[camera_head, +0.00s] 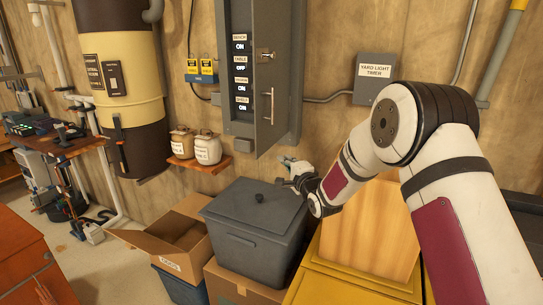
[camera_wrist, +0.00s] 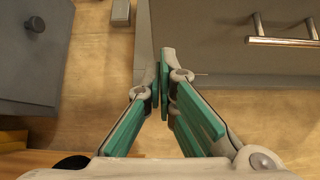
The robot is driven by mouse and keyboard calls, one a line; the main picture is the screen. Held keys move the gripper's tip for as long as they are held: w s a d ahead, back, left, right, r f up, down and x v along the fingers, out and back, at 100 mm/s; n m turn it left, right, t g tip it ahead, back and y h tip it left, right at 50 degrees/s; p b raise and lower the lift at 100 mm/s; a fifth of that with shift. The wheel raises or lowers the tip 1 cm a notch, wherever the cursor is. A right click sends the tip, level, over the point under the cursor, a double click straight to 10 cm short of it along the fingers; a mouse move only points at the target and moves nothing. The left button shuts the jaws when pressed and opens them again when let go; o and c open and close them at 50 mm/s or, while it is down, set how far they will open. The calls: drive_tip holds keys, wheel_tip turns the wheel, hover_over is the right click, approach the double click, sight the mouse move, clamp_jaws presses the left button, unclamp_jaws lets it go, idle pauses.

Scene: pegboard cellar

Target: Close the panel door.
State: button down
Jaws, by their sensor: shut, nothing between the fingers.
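The grey panel door (camera_head: 272,95) hangs open on the wall cabinet (camera_head: 293,50), swung out toward me. It has a bar handle (camera_head: 268,106) and a latch above it. My gripper (camera_head: 287,163) is just below the door's lower edge in the head view. In the wrist view, its shut, empty fingertips (camera_wrist: 163,75) overlap the door's edge; contact cannot be told.
A grey lidded bin (camera_head: 257,232) stands below my gripper, beside an open cardboard box (camera_head: 165,247). A shelf with two jars (camera_head: 207,148) is left of the cabinet. A yard light timer box (camera_head: 375,78) is on the wall to the right. A wooden board (camera_head: 372,230) stands under my arm.

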sight(265, 149)
drive_tip(key=shift+w+a+p, duration=0.2)
drive_tip(key=shift+w+a, duration=0.85)
drive_tip(key=shift+a, duration=0.25)
drive_tip(key=shift+w+a+p, duration=0.15)
drive_tip(key=shift+w+a, duration=0.9)
drive_tip(key=shift+a, duration=0.25)
drive_tip(key=shift+a, duration=0.1)
